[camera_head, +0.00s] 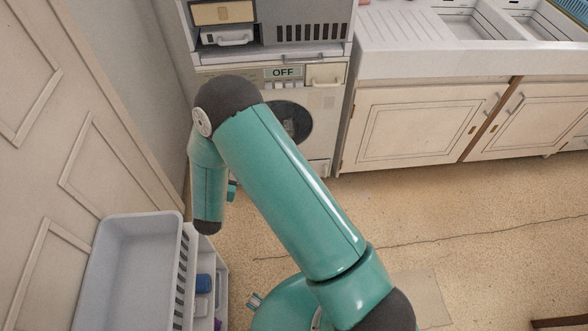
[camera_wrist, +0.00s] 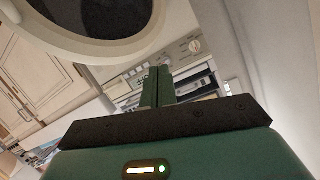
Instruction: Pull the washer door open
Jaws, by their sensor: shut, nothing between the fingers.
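In the wrist view, the washer door (camera_wrist: 118,47) is a large pale ring with dark glass, cut off at the top left. How far it is open, if at all, I cannot tell. My gripper (camera_wrist: 156,88) is shut and empty below the door ring in the wrist picture, apart from it in the picture. Its fingers overlap the control panel (camera_wrist: 180,55) behind. The gripper cannot be made out in the head view.
White cabinets (camera_head: 420,128) with a sink counter above stand right of the washer. A panelled door or wall (camera_head: 75,120) is on the left. A pale blue basket (camera_head: 125,225) sits at the lower left.

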